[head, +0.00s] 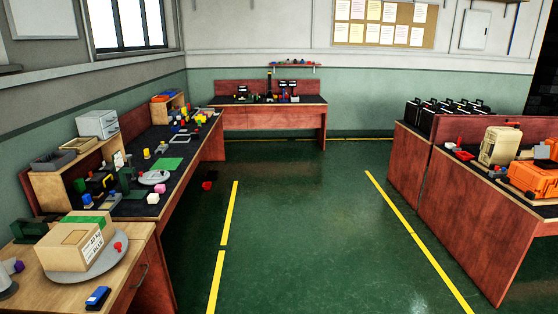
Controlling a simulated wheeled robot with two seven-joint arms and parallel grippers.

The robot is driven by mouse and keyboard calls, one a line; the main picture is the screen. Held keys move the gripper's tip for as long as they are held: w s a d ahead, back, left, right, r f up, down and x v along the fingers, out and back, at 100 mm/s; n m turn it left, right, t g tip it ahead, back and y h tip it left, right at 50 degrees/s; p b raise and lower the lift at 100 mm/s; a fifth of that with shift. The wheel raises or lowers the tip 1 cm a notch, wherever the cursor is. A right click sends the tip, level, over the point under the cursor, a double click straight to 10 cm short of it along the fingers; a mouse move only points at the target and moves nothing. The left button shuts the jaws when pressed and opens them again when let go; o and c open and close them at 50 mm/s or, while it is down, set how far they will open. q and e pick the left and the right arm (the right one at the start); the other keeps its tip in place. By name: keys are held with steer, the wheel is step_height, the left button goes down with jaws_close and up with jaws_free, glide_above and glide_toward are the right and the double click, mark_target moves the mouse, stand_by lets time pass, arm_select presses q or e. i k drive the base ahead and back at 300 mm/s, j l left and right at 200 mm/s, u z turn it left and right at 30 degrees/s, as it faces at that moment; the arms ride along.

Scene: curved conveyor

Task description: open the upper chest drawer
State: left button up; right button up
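A small light-grey chest (97,125) with drawers stands at the left, on top of a wooden shelf unit on the left workbench. Its drawer fronts face right. Its drawers look shut, but it is small and far off, so a slight gap cannot be told. Neither of my grippers shows in the head view.
A near wooden table (45,278) at bottom left bears a cardboard box (75,247) on a grey round plate and a blue item (98,297). The left workbench is cluttered. A red object (207,185) lies on the floor. The green floor between yellow lines is clear.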

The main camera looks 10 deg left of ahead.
mark_target(107, 120)
steer(key=i, duration=1.7)
